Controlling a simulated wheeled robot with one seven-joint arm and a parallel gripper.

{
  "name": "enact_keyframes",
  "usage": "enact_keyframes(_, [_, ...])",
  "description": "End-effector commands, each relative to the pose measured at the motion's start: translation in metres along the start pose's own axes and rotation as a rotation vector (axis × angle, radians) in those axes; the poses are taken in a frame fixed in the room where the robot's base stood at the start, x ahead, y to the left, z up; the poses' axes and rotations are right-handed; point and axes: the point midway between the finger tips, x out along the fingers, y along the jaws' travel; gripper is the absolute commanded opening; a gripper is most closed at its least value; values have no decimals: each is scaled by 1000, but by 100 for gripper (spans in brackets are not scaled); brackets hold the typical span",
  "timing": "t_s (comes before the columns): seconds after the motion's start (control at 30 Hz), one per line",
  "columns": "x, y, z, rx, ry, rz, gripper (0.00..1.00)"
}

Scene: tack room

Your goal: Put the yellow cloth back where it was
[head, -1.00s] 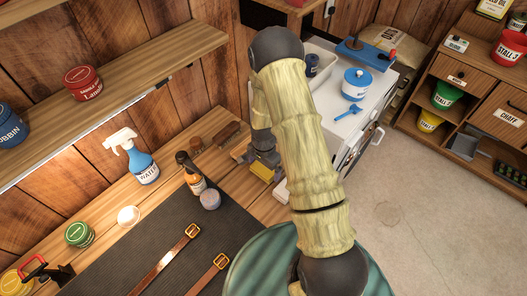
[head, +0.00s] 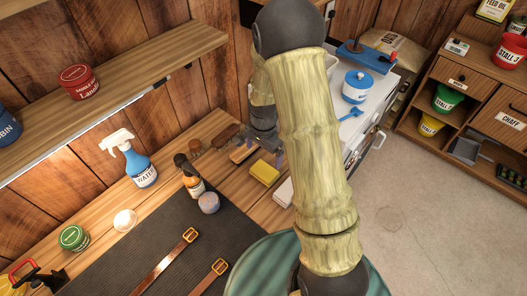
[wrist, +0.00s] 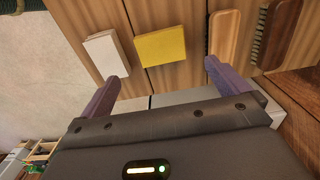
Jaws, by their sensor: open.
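The yellow cloth (head: 264,173) is a flat, folded-looking block lying on the wooden bench (head: 236,186), between a white folded cloth (head: 284,192) and a wooden brush (head: 243,153). In the wrist view the yellow cloth (wrist: 161,46) lies beyond my fingertips, apart from them, with bare wood around it. My gripper (wrist: 166,74) is open, with nothing between its two purple fingers.
In the wrist view a second, darker brush (wrist: 280,35) lies beyond the wooden one.

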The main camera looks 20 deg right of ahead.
Motion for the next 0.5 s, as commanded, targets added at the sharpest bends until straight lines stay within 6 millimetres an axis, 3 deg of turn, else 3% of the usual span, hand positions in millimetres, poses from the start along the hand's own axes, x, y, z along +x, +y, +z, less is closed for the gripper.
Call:
enact_keyframes(0.37, [-1, 0, 0, -4, 1, -1, 100])
enact_keyframes(0.5, [-16, 6, 3, -64, 9, -16, 100])
